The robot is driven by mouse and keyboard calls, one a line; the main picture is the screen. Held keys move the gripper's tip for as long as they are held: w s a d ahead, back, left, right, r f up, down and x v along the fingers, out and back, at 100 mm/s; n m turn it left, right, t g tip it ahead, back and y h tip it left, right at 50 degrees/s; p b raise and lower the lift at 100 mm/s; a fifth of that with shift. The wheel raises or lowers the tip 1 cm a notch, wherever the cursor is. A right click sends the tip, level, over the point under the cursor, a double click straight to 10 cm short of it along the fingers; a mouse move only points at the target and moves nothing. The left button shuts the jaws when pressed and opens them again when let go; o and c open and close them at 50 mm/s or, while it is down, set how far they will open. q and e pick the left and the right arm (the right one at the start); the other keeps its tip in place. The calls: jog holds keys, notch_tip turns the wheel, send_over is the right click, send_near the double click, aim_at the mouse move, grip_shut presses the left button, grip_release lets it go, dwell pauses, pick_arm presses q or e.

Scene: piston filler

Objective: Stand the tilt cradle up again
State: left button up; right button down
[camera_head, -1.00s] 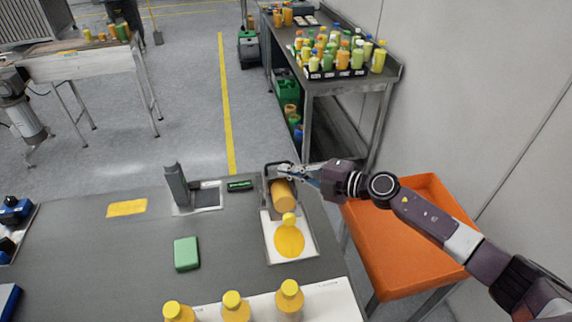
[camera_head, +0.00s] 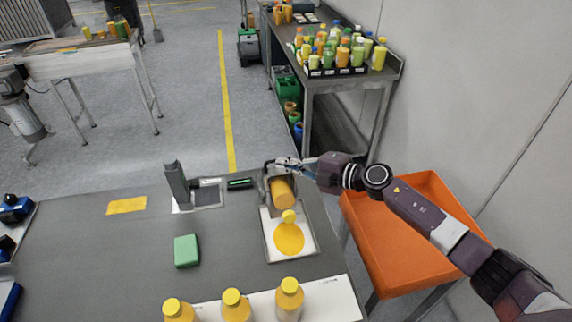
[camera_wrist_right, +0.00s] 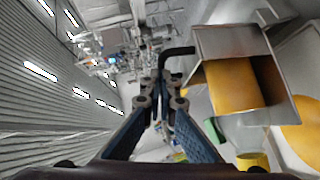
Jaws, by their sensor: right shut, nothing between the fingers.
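The tilt cradle is a grey metal holder (camera_wrist_right: 226,41) with a dark bent handle at its far side; in the head view it stands at the far right of the bench. A yellow-filled bottle (camera_head: 282,192) lies tilted in it, its yellow cap (camera_head: 289,216) toward the near side. My right gripper (camera_head: 283,163) is at the cradle's far upper edge, close to the handle. In the right wrist view the handle (camera_wrist_right: 178,51) is just beyond the shut, empty fingertips (camera_wrist_right: 160,90); whether they touch is unclear. My left gripper is not in view.
A yellow puddle (camera_head: 289,238) lies on the white tray (camera_head: 306,250) below the cap. A dark upright device (camera_head: 177,184), a small green display (camera_head: 240,183) and a green block (camera_head: 187,251) are to the left. Several bottles line the near edge. An orange tray (camera_head: 385,258) is right.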

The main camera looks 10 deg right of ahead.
jog(key=shift+w+r, duration=0.25)
jog(key=shift+w, duration=0.95)
jog(key=shift+m+g, duration=0.5)
jog(key=shift+w+f+b, duration=1.55)
jog(key=shift+w+b, duration=0.85)
jog(key=shift+b, duration=0.35)
jog(key=shift+w+f+b, duration=1.5)
jog(key=shift+w+b, duration=0.85)
jog(key=shift+b, duration=0.45)
jog(key=shift+w+f+b, duration=1.55)
jog(key=shift+w+b, duration=0.85)
jog(key=shift+b, duration=0.35)
